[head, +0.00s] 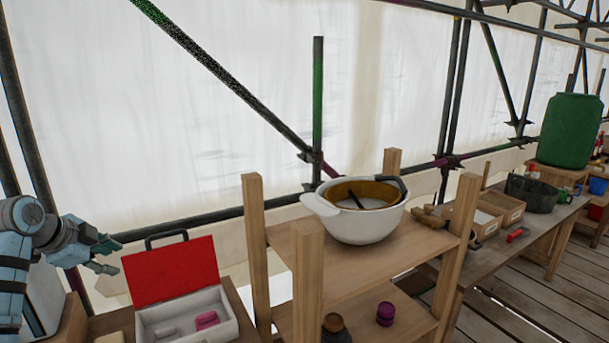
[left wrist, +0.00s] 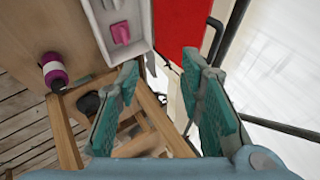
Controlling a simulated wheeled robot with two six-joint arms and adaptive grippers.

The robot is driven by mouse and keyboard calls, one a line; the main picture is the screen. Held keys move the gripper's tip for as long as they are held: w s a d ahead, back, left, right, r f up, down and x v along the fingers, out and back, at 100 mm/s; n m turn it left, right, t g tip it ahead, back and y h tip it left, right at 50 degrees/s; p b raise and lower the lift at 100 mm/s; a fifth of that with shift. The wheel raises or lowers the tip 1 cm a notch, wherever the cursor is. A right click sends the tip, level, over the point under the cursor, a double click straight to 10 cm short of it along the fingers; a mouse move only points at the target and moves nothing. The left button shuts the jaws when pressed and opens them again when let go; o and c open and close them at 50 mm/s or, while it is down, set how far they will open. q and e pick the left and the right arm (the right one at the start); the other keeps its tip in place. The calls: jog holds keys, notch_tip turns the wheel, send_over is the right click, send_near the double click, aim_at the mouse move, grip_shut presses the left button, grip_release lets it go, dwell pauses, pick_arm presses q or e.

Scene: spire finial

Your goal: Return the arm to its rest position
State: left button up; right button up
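My left arm comes in at the left edge of the head view. Its gripper (head: 108,254) hangs in the air left of the red lid of a white box, pointing right. In the left wrist view the two teal-padded fingers of this gripper (left wrist: 165,98) stand apart with nothing between them. My right gripper is in neither view.
The white box (head: 190,325) with its red lid (head: 170,270) raised holds a pink item (head: 206,320). A wooden rack (head: 340,265) bears a white pot (head: 355,222). A workbench (head: 500,247) stands right. Scaffold poles (head: 317,110) cross behind.

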pick_arm(q)
jog(key=s+d+f+n+g, duration=0.1)
jog(key=s+d+f, duration=0.3)
jog(key=f, duration=0.4)
jog(key=s+d+f+n+g+y, duration=0.1)
jog(key=s+d+f+n, duration=0.1)
jog(key=s+d+f, duration=0.45)
jog(key=s+d+f+n+g, duration=0.1)
jog(key=s+d+f, duration=0.1)
jog(key=f, duration=0.8)
jog(key=s+d+f+n, duration=0.2)
jog(key=s+d+n, duration=0.1)
jog(key=s, duration=0.5)
jog(key=s+d+f+n+g, duration=0.1)
jog(key=s+d+f+n, duration=0.15)
jog(key=s, duration=0.55)
jog(key=s+d+f+n, duration=0.1)
jog(key=s+d+n, duration=0.15)
jog(key=s, duration=0.55)
jog(key=s+a+f+g, duration=0.1)
jog(key=s+f+g, duration=0.15)
jog(key=f, duration=1.95)
jog(key=s+f, duration=1)
jog(key=s, duration=0.3)
jog(key=shift+s+a+f, duration=0.2)
jog(key=shift+a+f, duration=0.05)
jog(key=shift+a, duration=0.2)
